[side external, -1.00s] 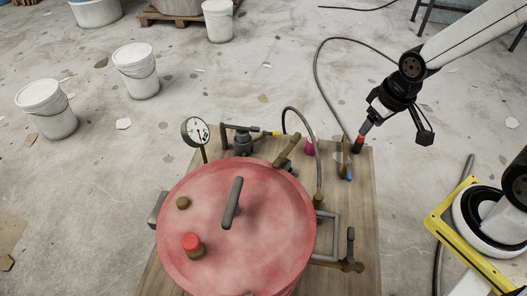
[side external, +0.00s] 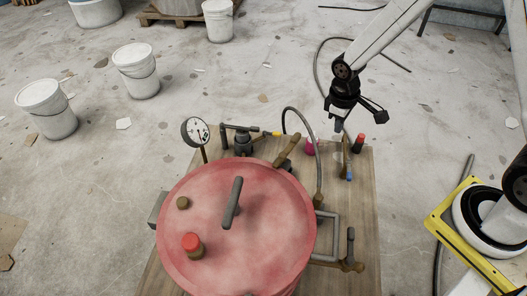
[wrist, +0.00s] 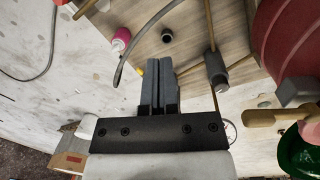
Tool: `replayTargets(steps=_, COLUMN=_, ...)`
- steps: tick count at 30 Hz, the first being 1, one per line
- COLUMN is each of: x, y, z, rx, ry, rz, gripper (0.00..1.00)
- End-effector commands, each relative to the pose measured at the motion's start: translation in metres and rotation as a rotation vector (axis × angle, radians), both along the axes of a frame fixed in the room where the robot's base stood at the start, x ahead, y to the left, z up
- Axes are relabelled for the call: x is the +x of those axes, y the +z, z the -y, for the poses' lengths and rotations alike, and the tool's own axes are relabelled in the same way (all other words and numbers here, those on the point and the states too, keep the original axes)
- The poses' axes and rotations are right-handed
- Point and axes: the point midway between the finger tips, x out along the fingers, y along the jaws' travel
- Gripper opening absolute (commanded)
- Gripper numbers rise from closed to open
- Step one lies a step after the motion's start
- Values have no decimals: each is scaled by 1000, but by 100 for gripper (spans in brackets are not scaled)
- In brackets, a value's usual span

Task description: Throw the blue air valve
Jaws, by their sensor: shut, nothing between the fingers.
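A small blue part (side external: 349,175), which looks like the blue valve's handle or end, shows low on the upright brass pipe (side external: 346,155) at the right side of the wooden board. I cannot pick out anything blue in the wrist view. My gripper (side external: 338,126) hangs above the board's back right, up and slightly left of the brass pipe, apart from it. In the wrist view my gripper's two grey fingers (wrist: 160,66) lie together, shut and empty.
A red pot (side external: 205,225) fills much of the wooden board (side external: 362,215). A gauge (side external: 196,132), a curved hose (side external: 316,150), a pink object (side external: 310,147) and a dark red-topped object (side external: 358,143) stand around it. White buckets (side external: 140,72) stand on the floor at left.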

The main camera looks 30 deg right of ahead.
Motion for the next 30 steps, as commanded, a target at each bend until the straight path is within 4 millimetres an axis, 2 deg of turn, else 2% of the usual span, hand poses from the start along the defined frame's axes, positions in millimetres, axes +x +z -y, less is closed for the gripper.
replayTargets(steps=9, x=27, y=-61, z=4, rx=-53, ry=169, rz=-135, gripper=0)
replayTargets(steps=18, x=40, y=-122, z=9, rx=-95, ry=319, rz=-256, gripper=0)
replayTargets(steps=24, x=42, y=-148, z=12, rx=-113, ry=381, rz=-305, gripper=0)
replayTargets(steps=30, x=42, y=-154, z=13, rx=-118, ry=398, rz=-319, gripper=0)
